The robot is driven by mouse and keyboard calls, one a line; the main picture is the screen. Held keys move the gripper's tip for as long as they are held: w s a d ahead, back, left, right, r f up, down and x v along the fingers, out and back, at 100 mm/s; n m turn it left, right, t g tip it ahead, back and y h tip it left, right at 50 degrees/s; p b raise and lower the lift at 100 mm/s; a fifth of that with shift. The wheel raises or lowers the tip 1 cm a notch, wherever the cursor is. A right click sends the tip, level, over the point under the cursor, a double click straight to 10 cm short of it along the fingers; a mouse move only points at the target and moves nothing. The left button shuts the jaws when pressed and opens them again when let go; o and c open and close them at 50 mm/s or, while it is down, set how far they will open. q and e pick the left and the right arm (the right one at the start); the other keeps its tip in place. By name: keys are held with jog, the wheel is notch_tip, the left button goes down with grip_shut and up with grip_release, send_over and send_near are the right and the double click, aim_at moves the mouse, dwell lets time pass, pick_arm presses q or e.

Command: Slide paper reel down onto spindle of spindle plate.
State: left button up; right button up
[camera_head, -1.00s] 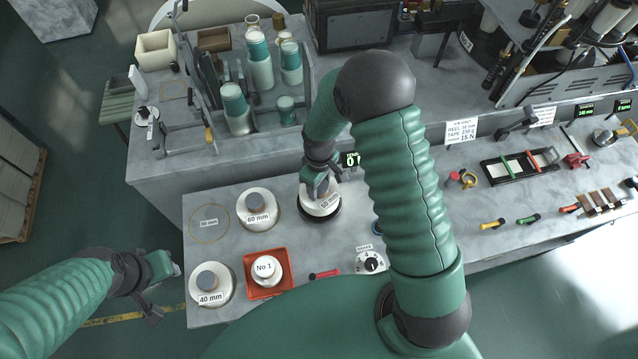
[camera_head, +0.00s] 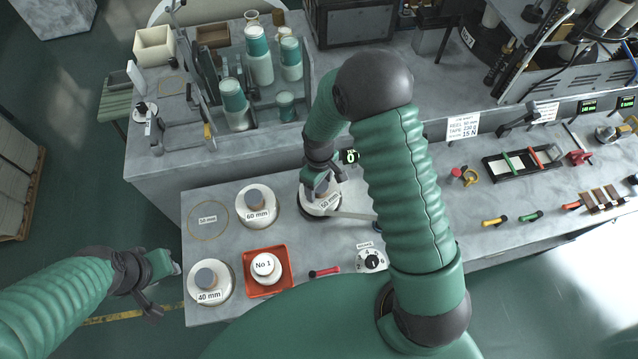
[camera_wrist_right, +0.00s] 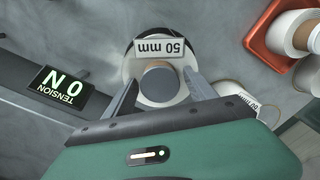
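The white paper reel tagged 50 mm (camera_head: 322,204) lies flat on the table's back part, under my right gripper (camera_head: 325,184). In the right wrist view the reel (camera_wrist_right: 143,73) shows a brown core with a grey round top. A thin dark rim of the spindle plate (camera_wrist_right: 128,48) shows around it; the spindle itself cannot be made out. The fingers of my right gripper (camera_wrist_right: 162,88) stand apart on either side of the core, seemingly with small gaps. A pale strip runs right from the reel. My left gripper (camera_head: 164,285) is off the table's left side; its fingers are unclear.
Reels tagged 60 mm (camera_head: 257,206) and 40 mm (camera_head: 209,282) stand to the left. A red tray (camera_head: 284,284) holds reel No 1 (camera_head: 265,267). A numbered dial (camera_head: 371,260) is at right. The tension display (camera_wrist_right: 60,88) reads 0 N.

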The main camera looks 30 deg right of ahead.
jog(key=shift+o, duration=0.4)
jog(key=shift+r, duration=0.3)
notch_tip(320, 180, up, 16)
jog(key=b, duration=0.2)
jog(key=shift+r, duration=0.1)
jog(key=s+a+f+m+t+b, duration=0.2)
jog(key=s+f+m+b, duration=0.2)
jog(key=s+f, duration=0.4)
jog(key=s+m, duration=0.1)
jog(key=s, duration=0.1)
jog(key=shift+s+a+t, duration=0.15)
jog(key=shift+s+t, duration=0.15)
